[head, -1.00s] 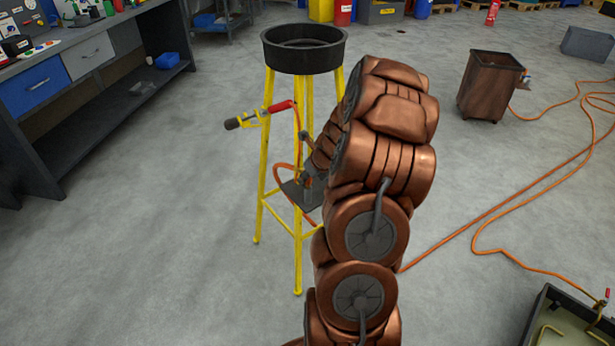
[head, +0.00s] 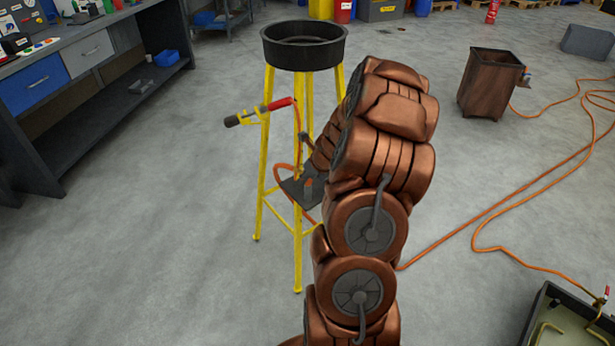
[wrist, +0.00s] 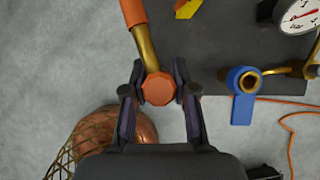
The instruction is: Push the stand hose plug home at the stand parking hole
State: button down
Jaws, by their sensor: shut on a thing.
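In the wrist view my gripper (wrist: 159,92) is shut on an orange eight-sided plug (wrist: 158,89). A brass stem (wrist: 147,48) joins it to an orange hose end (wrist: 132,12). Right of my gripper, a round brass opening (wrist: 250,80) sits in a blue part (wrist: 243,104); I cannot tell if this is the parking hole. In the head view the yellow-legged stand (head: 297,235) carries the small plate (head: 292,188); my arm hides most of my gripper and the plug.
A dial gauge (wrist: 299,17) stands close by at the upper right. A black round pan (head: 304,50) tops the stand, and a red-ended nozzle (head: 278,104) rests on its left side. A workbench (head: 90,70) stands left. Orange hose (head: 480,200) lies across the right floor.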

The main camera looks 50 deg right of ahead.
jog(key=c, duration=0.8)
grip_release()
jog(key=shift+c, duration=0.2)
jog(key=shift+r, duration=0.1)
jog(key=v, duration=1.1)
jog(key=shift+s+r, duration=0.25)
jog(key=shift+r, duration=0.05)
jog(key=shift+a, duration=0.15)
